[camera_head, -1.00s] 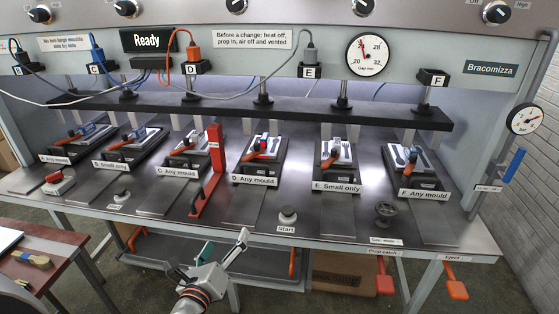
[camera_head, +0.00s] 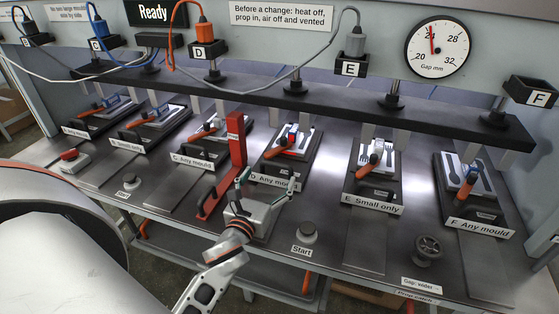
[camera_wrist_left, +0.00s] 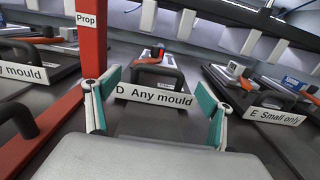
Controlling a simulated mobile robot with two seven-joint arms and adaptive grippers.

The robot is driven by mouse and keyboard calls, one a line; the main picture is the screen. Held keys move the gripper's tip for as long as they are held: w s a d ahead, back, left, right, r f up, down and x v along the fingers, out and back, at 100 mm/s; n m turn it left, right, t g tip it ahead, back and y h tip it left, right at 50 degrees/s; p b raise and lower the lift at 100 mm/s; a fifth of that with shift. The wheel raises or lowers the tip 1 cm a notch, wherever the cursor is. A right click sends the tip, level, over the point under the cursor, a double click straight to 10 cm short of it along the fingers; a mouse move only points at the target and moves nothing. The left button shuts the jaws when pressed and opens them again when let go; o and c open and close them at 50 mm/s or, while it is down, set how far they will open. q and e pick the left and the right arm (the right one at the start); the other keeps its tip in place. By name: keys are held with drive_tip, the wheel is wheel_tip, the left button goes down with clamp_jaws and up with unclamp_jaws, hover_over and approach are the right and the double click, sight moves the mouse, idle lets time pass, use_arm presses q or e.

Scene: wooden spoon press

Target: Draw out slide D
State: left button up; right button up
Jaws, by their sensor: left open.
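Slide D (camera_head: 293,158) is a dark tray in the press, with a white label "D Any mould" (camera_head: 276,183) on its front and a black bar handle (camera_head: 284,158) behind the label. A mould with red and orange parts sits on it. The slide's label (camera_wrist_left: 153,95) and handle (camera_wrist_left: 158,72) show straight ahead in the left wrist view. My left gripper (camera_head: 264,189) is open just in front of slide D, its fingers spread to either side of the label. In the left wrist view, its teal-padded fingers (camera_wrist_left: 158,110) are apart with nothing between them. My right gripper is not in view.
A red upright prop (camera_head: 238,143) stands close left of slide D. Slides C (camera_head: 207,140) and E (camera_head: 377,175) flank it, and slide F (camera_head: 467,185) is further right. A Start button (camera_head: 306,233) and a gap knob (camera_head: 428,248) stand on the bench. Cables hang above.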

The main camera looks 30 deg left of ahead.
sight(276, 165)
use_arm(q)
drive_tip(key=x, duration=0.6)
drive_tip(key=shift+w, duration=0.35)
drive_tip(key=c, duration=1.4)
